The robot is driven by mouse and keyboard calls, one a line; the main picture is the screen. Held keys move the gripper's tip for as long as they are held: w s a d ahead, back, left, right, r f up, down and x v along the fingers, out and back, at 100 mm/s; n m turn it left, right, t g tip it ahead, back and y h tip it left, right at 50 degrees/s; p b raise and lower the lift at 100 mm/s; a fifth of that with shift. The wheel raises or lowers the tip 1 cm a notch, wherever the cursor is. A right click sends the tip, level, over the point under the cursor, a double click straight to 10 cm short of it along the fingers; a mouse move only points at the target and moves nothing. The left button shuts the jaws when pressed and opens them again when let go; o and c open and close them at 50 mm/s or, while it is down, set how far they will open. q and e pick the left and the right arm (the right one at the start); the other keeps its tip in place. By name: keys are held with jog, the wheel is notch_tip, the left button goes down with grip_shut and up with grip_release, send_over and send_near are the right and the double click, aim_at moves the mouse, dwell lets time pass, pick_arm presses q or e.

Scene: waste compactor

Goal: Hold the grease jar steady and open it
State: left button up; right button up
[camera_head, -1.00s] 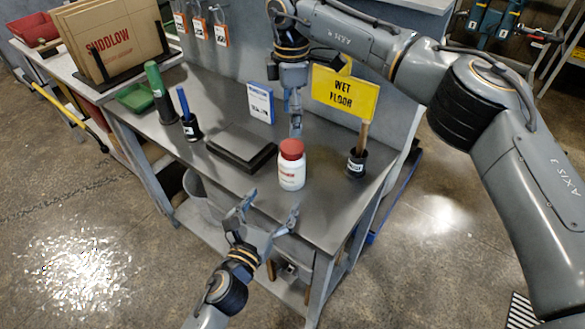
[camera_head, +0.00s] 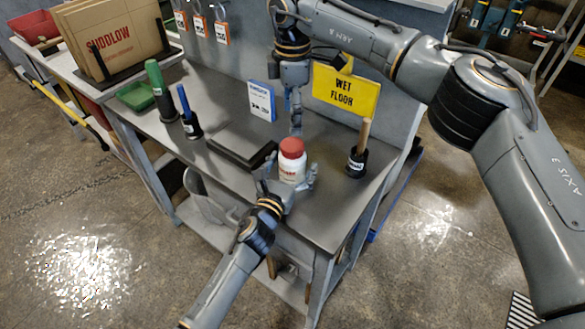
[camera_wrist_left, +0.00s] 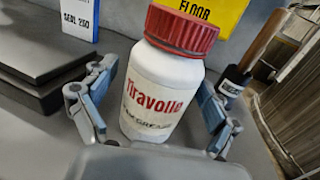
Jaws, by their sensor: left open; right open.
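The grease jar (camera_head: 292,165) is white with red lettering and a ridged red lid (camera_head: 292,147). It stands upright on the grey workbench, and its lid is on. My left gripper (camera_head: 290,180) is open, with one finger on each side of the jar's body. In the left wrist view the jar (camera_wrist_left: 158,88) fills the middle, and gaps show between it and both fingers. My right gripper (camera_head: 296,120) hangs pointing down just behind and above the lid. It is open and empty, apart from the lid, its fingers seen edge-on.
A dark flat case (camera_head: 240,148) lies left of the jar. A black cup with a wooden handle (camera_head: 357,160) stands to the right. A blue-and-white box (camera_head: 262,101) and a yellow wet floor sign (camera_head: 345,91) stand behind. The bench's front strip is clear.

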aim_at(293, 144)
pick_arm(q)
jog(key=shift+c, duration=0.4)
grip_shut()
pick_arm(e)
jog(key=n, duration=0.4)
jog(key=shift+f+n, duration=0.3)
jog(key=shift+f, duration=0.3)
notch_tip(293, 144, down, 7)
jog(key=shift+r, duration=0.1)
